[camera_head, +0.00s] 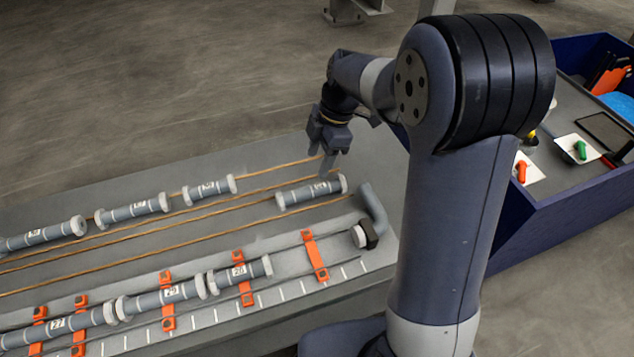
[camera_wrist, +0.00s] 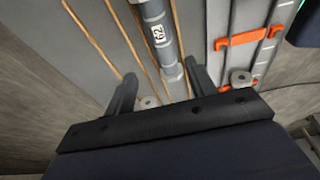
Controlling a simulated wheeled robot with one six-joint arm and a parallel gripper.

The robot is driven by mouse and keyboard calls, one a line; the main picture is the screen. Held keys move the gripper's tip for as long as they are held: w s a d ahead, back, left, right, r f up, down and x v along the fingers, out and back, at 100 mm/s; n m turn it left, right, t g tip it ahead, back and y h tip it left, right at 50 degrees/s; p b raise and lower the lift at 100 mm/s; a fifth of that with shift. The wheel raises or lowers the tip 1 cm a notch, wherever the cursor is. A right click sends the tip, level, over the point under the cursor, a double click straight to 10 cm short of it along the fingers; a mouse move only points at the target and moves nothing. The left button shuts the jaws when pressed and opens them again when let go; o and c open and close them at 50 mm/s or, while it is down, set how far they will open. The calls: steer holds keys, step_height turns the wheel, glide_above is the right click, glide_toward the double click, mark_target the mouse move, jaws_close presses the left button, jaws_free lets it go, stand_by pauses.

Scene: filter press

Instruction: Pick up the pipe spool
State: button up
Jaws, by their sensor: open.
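A grey pipe spool (camera_head: 311,191) with pale end flanges and a number label lies on the bench near its right end. In the wrist view this spool (camera_wrist: 158,38) runs down from the top edge, its label seeming to read 62, and its near end lies between the two fingers as seen. My gripper (camera_head: 327,160) points down just behind the spool's right end in the head view. My gripper (camera_wrist: 163,88) is open with nothing between its fingers; its height above the spool is hard to judge.
Several similar spools (camera_head: 132,209) lie in a row along wooden strips. More spools (camera_head: 170,292) lie in a front rail with orange clamps (camera_head: 314,256). A bent pipe end (camera_head: 374,211) stands right of the spool. A blue-walled bin (camera_head: 560,215) is at the right.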

mark_target(312, 187)
steer(key=x, duration=0.9)
steer(key=shift+s+d+f+p, duration=0.25)
steer(key=shift+d+f+p, duration=0.05)
steer(key=shift+f+p, duration=0.05)
steer(key=c, duration=1.1)
steer(key=shift+r, duration=0.1)
